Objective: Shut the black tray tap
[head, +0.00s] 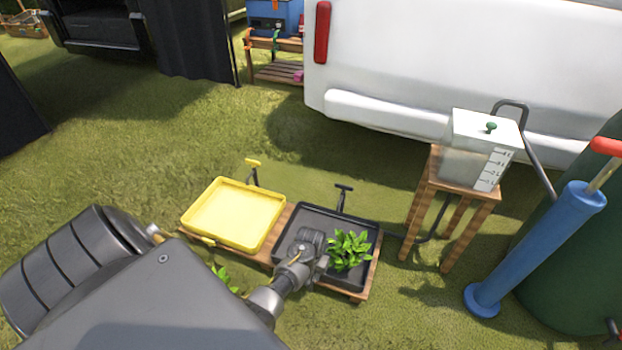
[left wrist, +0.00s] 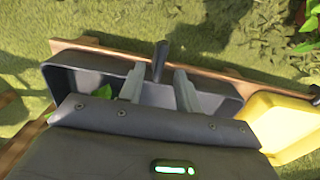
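The black tray (head: 354,279) sits on a wooden stand and holds a leafy green plant (head: 349,250). A black T-handled tap (head: 342,198) rises at its far side. In the left wrist view, the black tray (left wrist: 57,82) shows with a dark upright handle (left wrist: 160,61) at its edge, by the wooden board; my arm hides that near side in the head view. My left gripper (head: 308,243) is over the black tray. Its two fingers (left wrist: 160,90) are apart, with the dark handle beyond the gap; contact cannot be told. My right gripper is not in view.
A yellow tray (head: 235,213) with yellow taps (head: 253,163) stands beside the black tray. A clear tank (head: 480,150) on a wooden stool, a blue pump (head: 535,250) and a green barrel (head: 572,275) stand at right. A white vehicle (head: 450,60) is behind; grass lies open at left.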

